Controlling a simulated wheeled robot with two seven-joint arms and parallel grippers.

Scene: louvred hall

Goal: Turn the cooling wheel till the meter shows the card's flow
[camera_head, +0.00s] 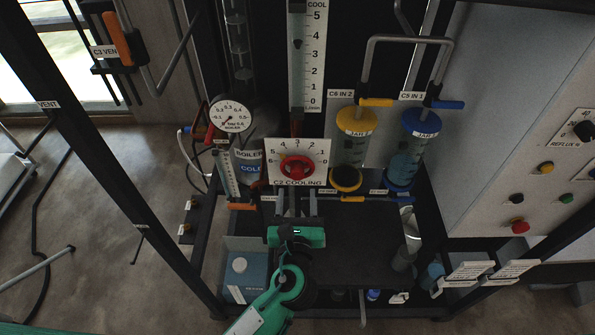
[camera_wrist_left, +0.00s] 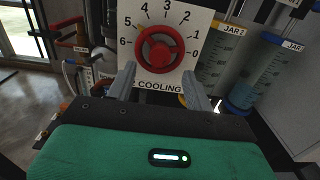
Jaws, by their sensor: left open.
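The red cooling wheel (camera_head: 296,168) sits on a white plate marked C2 COOLING, with numbers 0 to 6 around it. My left gripper (camera_head: 297,203) is open and empty just below the wheel. In the left wrist view its fingers (camera_wrist_left: 160,88) stand apart at the plate's lower edge. I cannot make out the card's flow. My right gripper is out of view.
A yellow-topped jar (camera_head: 356,122) and a blue-topped jar (camera_head: 421,124) stand right of the wheel. A round gauge (camera_head: 230,115) and the boiler (camera_head: 249,166) are left. White printed labels (camera_head: 470,271) sit at lower right. A dark shelf (camera_head: 365,235) lies below.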

